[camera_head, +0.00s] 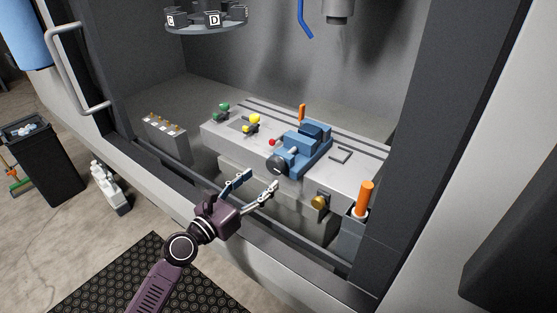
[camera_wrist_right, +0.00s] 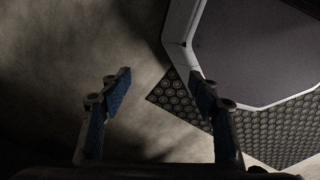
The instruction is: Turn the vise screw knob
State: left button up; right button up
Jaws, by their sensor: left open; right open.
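The blue vise (camera_head: 304,148) stands on the grey slotted table inside the booth. Its dark round screw knob (camera_head: 278,165) faces the front, towards me. My left gripper (camera_head: 262,178) comes in from the lower left, open and empty, its two fingers spread in front of and below the knob. The fingers look close to the knob, but I cannot tell the exact gap, and no contact shows. My right gripper (camera_wrist_right: 163,85) is open and empty in the right wrist view, above the floor, away from the vise.
The grey table (camera_head: 222,128) also bears green, yellow and red-tipped parts. An orange-handled tool (camera_head: 365,197) stands in a holder at the right front. A brass knob (camera_head: 319,202) sits on the table's front. A tool carousel (camera_head: 205,17) hangs at upper left. A black bin (camera_head: 42,160) stands outside.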

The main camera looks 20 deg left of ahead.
aim_at(273, 169)
pick_arm(q)
jog(key=shift+w+d+r, duration=0.1)
jog(key=shift+w+d, duration=0.05)
jog(key=shift+w, duration=0.25)
jog(key=shift+w+d+r, duration=0.1)
jog(key=shift+w, duration=0.15)
jog(key=x, duration=0.4)
jog(key=shift+w+d, duration=0.1)
jog(key=shift+w, duration=0.1)
jog(key=shift+w+d, duration=0.1)
jog(key=shift+w, duration=0.4)
jog(key=shift+d, duration=0.1)
jog(key=c, duration=1.2)
pick_arm(e)
jog(key=shift+s+a+r, duration=0.1)
jog(key=shift+s+r, duration=0.15)
jog(key=shift+s, duration=0.55)
